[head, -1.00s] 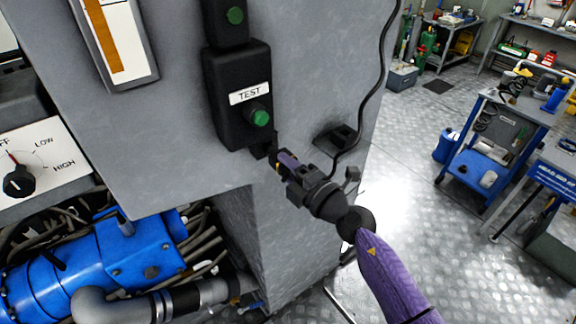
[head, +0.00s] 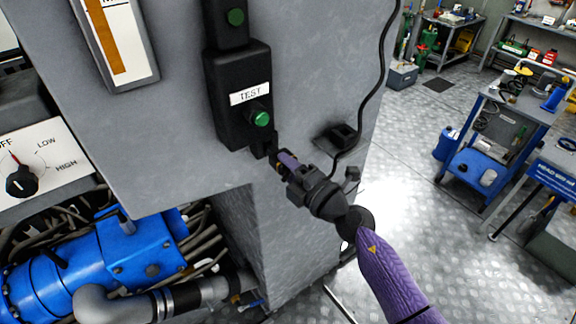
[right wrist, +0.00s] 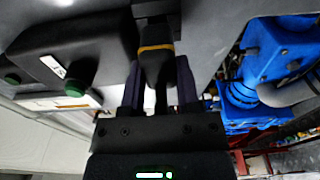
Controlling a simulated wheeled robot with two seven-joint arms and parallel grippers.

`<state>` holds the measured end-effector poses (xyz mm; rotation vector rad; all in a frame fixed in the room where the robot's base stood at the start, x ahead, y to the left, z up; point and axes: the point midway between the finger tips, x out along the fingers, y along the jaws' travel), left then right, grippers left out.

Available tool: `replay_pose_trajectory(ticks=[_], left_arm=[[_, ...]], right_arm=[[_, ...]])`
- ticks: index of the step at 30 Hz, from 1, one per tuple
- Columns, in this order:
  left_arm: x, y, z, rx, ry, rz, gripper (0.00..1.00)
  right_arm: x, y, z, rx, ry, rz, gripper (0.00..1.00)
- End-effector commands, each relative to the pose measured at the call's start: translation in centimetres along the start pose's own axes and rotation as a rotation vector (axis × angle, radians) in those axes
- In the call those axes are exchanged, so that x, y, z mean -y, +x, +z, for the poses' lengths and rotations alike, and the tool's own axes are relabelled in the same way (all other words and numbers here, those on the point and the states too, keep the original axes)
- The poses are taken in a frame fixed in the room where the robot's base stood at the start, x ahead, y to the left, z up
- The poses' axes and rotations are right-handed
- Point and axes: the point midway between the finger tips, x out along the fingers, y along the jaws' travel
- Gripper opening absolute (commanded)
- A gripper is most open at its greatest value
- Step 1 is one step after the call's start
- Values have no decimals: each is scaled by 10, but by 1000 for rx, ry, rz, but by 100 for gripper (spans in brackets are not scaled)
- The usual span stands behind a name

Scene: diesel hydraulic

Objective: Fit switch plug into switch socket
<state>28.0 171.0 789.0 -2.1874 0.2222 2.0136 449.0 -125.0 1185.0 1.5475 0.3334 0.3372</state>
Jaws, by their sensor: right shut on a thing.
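My right gripper (head: 284,166) is shut on the switch plug, a dark plug with a yellow band, just below the TEST switch box. In the right wrist view the plug (right wrist: 155,62) sits between the two purple-dark fingers of the gripper (right wrist: 160,85). Its far end meets a dark block, the switch socket (right wrist: 155,8), at the top of the picture. In the head view the socket (head: 264,148) shows at the lower right corner of the black TEST box (head: 238,98). Plug and socket are in line and look touching; how deep the plug sits cannot be told. My left gripper is not in view.
A black cable (head: 378,85) hangs down the right side of the grey cabinet (head: 170,130) past a small black holder (head: 338,136). A blue motor (head: 125,255) with pipes lies below left. Open floor and a blue cart (head: 490,150) are to the right.

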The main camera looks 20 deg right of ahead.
Motion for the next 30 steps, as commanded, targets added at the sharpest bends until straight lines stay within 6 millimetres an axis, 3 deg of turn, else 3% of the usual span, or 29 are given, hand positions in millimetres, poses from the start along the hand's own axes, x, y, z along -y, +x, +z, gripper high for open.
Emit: replay_pose_trajectory(ticks=[30], left_arm=[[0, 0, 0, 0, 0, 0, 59]], right_arm=[[-1, 17, 2, 1, -1, 1, 0]])
